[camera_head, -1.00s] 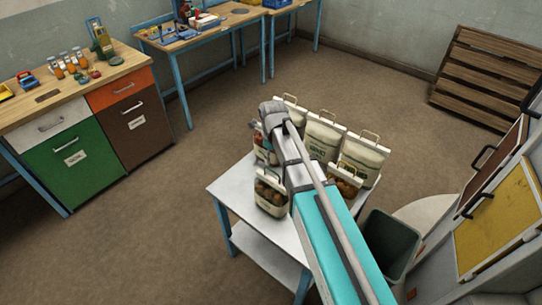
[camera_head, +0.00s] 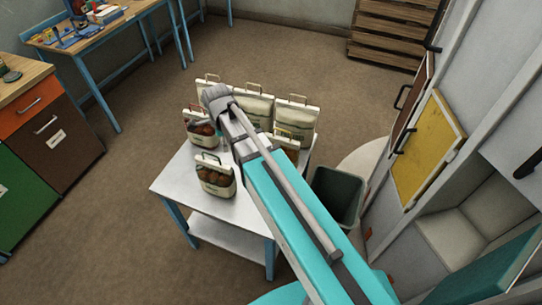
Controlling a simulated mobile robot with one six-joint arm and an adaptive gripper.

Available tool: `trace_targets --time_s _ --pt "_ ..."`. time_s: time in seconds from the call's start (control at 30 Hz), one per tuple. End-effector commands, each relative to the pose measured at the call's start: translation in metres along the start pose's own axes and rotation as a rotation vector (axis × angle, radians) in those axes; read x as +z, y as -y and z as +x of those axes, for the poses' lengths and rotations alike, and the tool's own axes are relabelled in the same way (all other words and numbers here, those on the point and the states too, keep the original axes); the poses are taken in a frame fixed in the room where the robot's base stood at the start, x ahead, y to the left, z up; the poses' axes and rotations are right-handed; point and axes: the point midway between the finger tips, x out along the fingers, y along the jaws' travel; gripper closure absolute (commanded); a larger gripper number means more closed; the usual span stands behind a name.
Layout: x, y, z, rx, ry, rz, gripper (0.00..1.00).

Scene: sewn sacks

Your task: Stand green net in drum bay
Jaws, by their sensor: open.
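Several sewn sacks with loop handles stand on a small white table (camera_head: 180,180). One sack with a brown-filled front (camera_head: 215,178) is at the near edge. Another with reddish contents (camera_head: 202,130) stands behind it to the left. Pale sacks, one of them at the right (camera_head: 297,115), form the back row. My arm crosses over the table and hides parts of the sacks. I cannot pick out a green net.
A dark bin (camera_head: 338,195) stands between the table and the cabinets. A yellow door (camera_head: 425,145) is above and left of the open bay; a teal door (camera_head: 490,278) juts out below it. A workbench (camera_head: 80,45) is at back left. Floor left of the table is clear.

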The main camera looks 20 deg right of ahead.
Motion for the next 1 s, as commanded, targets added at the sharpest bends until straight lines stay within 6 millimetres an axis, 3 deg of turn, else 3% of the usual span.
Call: trace_targets --time_s 0.5,1.0 --pt "-0.068 -0.039 0.000 -0.001 -0.001 -0.714 0.37" --pt "-0.122 -0.080 0.000 0.000 -0.003 -1.399 0.37"
